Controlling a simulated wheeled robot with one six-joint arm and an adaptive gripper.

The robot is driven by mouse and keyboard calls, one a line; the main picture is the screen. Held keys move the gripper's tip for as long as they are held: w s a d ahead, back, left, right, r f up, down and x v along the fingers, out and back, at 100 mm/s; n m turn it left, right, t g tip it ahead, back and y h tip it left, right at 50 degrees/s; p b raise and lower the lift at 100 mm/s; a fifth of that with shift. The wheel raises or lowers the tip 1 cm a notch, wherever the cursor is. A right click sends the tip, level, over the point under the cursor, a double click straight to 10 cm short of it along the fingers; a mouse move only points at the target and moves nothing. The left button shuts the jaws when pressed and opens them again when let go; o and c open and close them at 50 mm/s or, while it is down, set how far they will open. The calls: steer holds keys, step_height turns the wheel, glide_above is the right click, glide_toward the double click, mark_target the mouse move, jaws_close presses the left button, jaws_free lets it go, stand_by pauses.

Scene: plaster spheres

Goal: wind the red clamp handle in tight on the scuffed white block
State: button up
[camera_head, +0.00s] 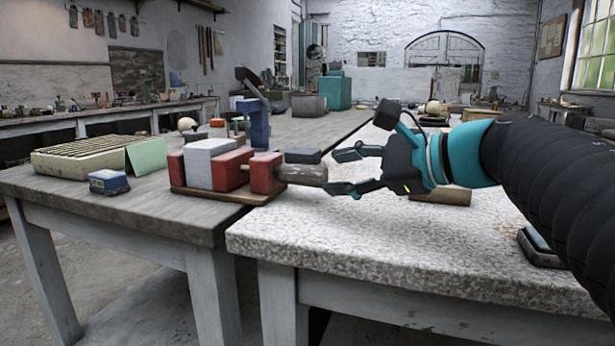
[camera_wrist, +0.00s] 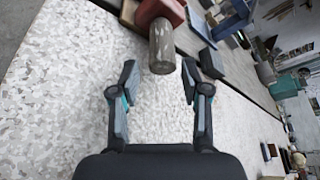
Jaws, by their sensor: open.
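The white block (camera_head: 207,163) sits between a red jaw (camera_head: 177,168) on its left and a second red jaw (camera_head: 231,170) on its right, on a wooden base. A red end block (camera_head: 266,173) stands further right, with a short screw between. A grey-brown, worn cylindrical handle (camera_head: 304,174) sticks out from it to the right; in the wrist view the handle (camera_wrist: 162,48) points at my gripper. I see gaps on both sides in the wrist view. The white block is hidden there.
The clamp stands on a grey wooden table (camera_head: 130,208), close to a speckled stone-topped table (camera_head: 330,240). Left are a slatted box (camera_head: 85,157), a green card and a blue block (camera_head: 109,182). A dark block (camera_head: 303,156) lies behind the handle. The stone top's front is mostly clear.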

mark_target(302, 176)
steer(key=x, duration=0.8)
steer(key=shift+a, duration=0.15)
